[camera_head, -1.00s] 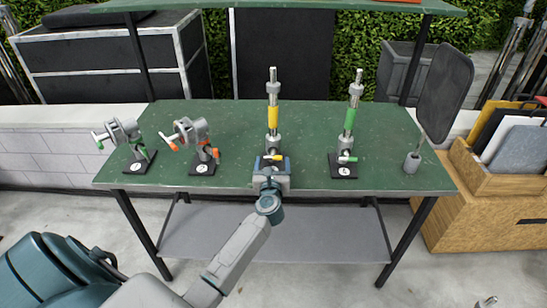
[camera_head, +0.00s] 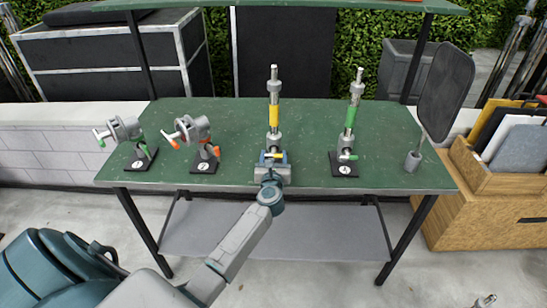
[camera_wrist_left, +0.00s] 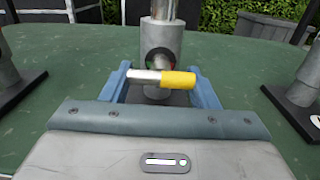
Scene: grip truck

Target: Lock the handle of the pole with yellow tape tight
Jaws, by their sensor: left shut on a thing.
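The pole with yellow tape (camera_head: 274,115) stands upright on the green table, in the middle of the head view. Its lower part, with a short handle, fills the upper middle of the left wrist view. The handle (camera_wrist_left: 178,79) has a metal shaft and a yellow grip, and lies almost level across the front of the pole's base collar. My left gripper (camera_head: 272,158) is at the pole's foot, its blue fingers on either side of the handle, shut on it. The gripper hides much of the pole's base plate.
A pole with green tape (camera_head: 350,119) stands to the right, and a dark panel on a stand (camera_head: 446,93) is beyond it. Two clamps (camera_head: 123,131) (camera_head: 194,131) on black plates stand to the left. The back of the green table (camera_head: 230,110) has free room.

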